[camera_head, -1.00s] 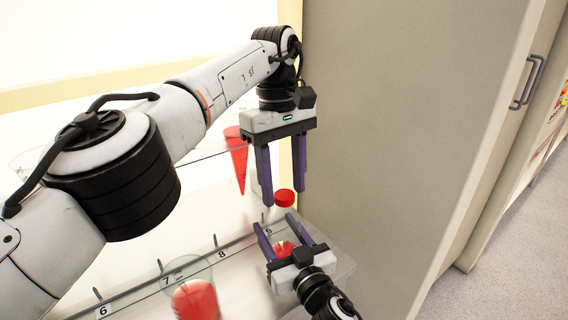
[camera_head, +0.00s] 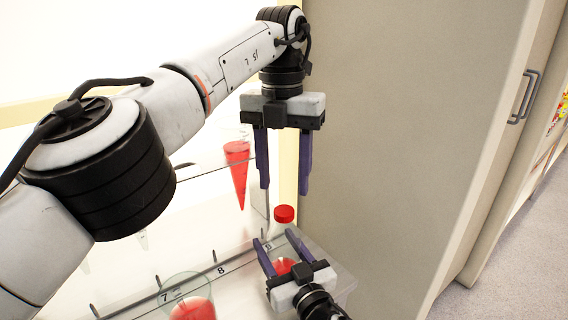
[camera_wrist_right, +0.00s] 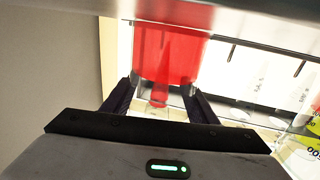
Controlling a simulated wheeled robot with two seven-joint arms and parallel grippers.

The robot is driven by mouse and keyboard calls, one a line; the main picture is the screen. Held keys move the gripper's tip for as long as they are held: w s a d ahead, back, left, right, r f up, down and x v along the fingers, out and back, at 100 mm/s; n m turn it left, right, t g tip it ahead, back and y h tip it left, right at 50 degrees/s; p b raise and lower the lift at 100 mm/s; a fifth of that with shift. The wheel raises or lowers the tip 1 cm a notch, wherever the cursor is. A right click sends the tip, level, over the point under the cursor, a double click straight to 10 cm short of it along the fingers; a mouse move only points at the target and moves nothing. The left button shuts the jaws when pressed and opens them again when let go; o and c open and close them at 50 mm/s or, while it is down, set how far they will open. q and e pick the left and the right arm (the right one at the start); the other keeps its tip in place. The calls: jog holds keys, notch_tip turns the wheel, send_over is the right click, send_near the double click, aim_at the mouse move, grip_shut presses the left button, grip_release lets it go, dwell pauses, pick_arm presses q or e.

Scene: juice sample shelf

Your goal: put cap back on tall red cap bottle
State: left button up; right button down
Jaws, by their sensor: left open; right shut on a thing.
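The clear bottle with red juice (camera_head: 284,266) stands upright between the fingers of my right gripper (camera_head: 273,237), which is shut on it. The red cap (camera_head: 284,213) shows at the top of this bottle, above the juice. Whether it is fully seated is too small to tell. My left gripper (camera_head: 284,190) is open and empty, pointing down just above the cap, with its fingertips to either side. The right wrist view shows the red bottle body (camera_wrist_right: 172,50) between the right fingers; the cap is out of that view.
A red cone-shaped vessel (camera_head: 237,170) stands behind, left of my left gripper. A round clear vessel with red contents (camera_head: 190,300) is at the front left on the numbered shelf (camera_head: 245,262). A beige cabinet wall (camera_head: 400,120) stands close on the right.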

aim_at(284, 210)
pick_arm(q)
jog(key=n, duration=0.3)
jog(key=r+n, duration=0.1)
jog(key=n, duration=0.2)
jog(key=shift+r, duration=0.2)
jog(key=n, duration=0.4)
jog(key=shift+s+r+n, duration=0.1)
jog(key=shift+r+n, duration=0.3)
jog(key=shift+f, duration=0.15)
jog(key=shift+f, duration=3.9)
jog(key=c, duration=1.1)
jog(key=shift+c, duration=0.3)
